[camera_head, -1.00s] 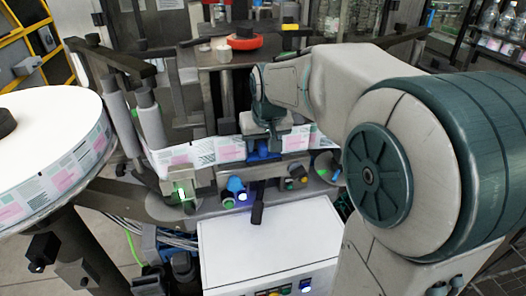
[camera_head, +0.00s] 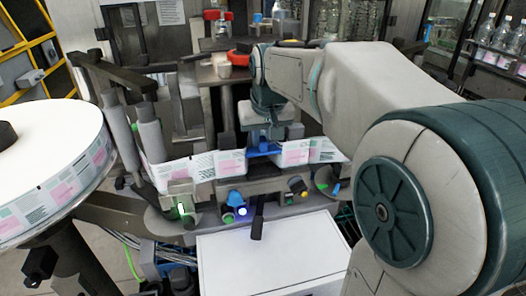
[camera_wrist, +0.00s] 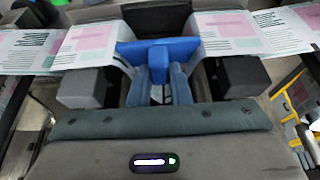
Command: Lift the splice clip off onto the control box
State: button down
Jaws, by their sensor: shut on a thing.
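The blue splice clip (camera_head: 264,150) is at the label strip (camera_head: 215,165), between its left and right stretches. In the wrist view the clip (camera_wrist: 158,50) is a wide blue bar with an upright tab. My gripper (camera_head: 262,138) points down from above, its narrow blue fingers (camera_wrist: 159,88) shut on the tab. I cannot tell whether the clip still touches the strip or its holder. The control box (camera_head: 270,262) is white with a bare flat top, in front of and below the clip; its front panel is cut off in the head view.
A large white label reel (camera_head: 45,150) stands at left. A rail with coloured knobs and lit sensors (camera_head: 238,205) lies between clip and box. A dark lever (camera_head: 258,218) overhangs the box's rear edge. Grey rollers (camera_head: 150,140) stand left of the clip.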

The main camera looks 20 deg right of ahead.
notch_tip(320, 180, up, 12)
notch_tip(320, 180, up, 7)
jog(key=p, duration=0.7)
send_over(262, 139)
jog(key=shift+w, duration=0.1)
dwell(0.4)
